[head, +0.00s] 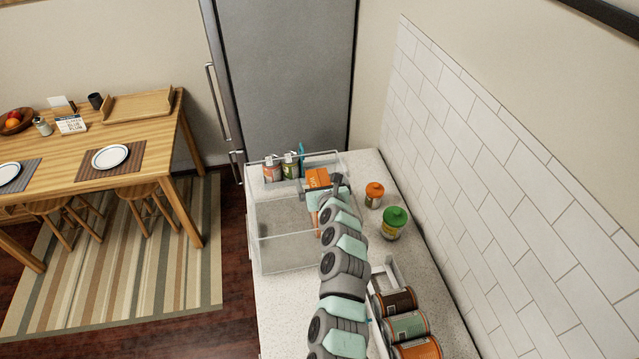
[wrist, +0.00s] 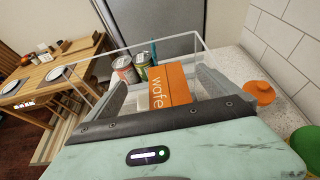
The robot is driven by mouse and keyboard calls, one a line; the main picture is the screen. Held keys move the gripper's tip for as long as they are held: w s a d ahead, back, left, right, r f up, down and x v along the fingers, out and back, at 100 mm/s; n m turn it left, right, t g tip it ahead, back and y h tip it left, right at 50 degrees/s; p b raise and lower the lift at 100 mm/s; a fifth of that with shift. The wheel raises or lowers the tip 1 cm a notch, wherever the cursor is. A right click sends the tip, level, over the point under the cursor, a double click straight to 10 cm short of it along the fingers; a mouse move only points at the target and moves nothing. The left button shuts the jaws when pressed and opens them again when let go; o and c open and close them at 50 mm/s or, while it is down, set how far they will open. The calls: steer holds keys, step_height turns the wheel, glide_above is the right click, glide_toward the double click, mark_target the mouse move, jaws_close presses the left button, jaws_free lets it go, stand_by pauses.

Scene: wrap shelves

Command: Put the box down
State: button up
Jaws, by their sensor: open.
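The orange wafer box (head: 317,178) stands at the right side of a clear bin (head: 252,222) on the counter and appears to be inside its walls. In the wrist view the box (wrist: 173,84) shows part of its white lettering, and its lower part is hidden by my gripper. My gripper (head: 324,190) is open around the box, one finger on each side. In the wrist view a gap shows between the box and each finger.
Cans (head: 271,170) and a thin blue item (head: 302,160) stand at the bin's far end. An orange-lidded jar (head: 374,195) and a green-lidded jar (head: 394,223) stand right of the bin. A white rack of cans (head: 396,303) is nearer. The bin's near part looks empty.

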steer(key=v, duration=1.1)
steer(key=shift+s+b, duration=0.35)
steer(key=shift+r, duration=0.1)
